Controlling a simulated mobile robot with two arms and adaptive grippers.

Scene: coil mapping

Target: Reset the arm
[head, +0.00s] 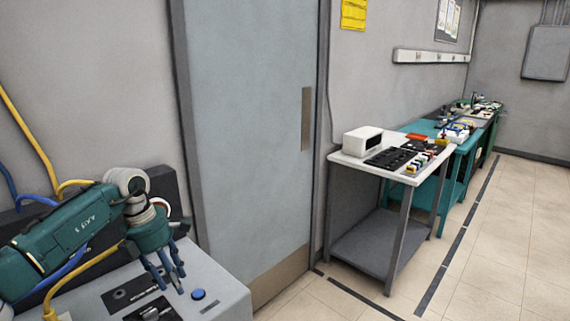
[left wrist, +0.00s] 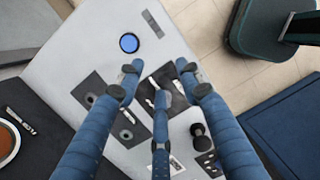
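My left arm comes in from the left in the head view, with its teal gripper (head: 170,279) pointing down above a light grey panel (head: 225,303). The three blue fingers are spread apart and hold nothing. In the left wrist view the fingers (left wrist: 159,68) reach over the same panel (left wrist: 85,45), open, with their tips apart. A blue round button (head: 198,294) lies to the right of the fingers in the head view; it also shows in the left wrist view (left wrist: 129,43), beyond the fingertips. My right gripper is in neither view.
Black plates (head: 130,292) with small fittings sit on the panel under the fingers. A closed grey door (head: 250,130) stands behind. A white-topped cart (head: 350,151) with a white box (head: 362,141) and teal benches stand at right. The tiled floor at far right is clear.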

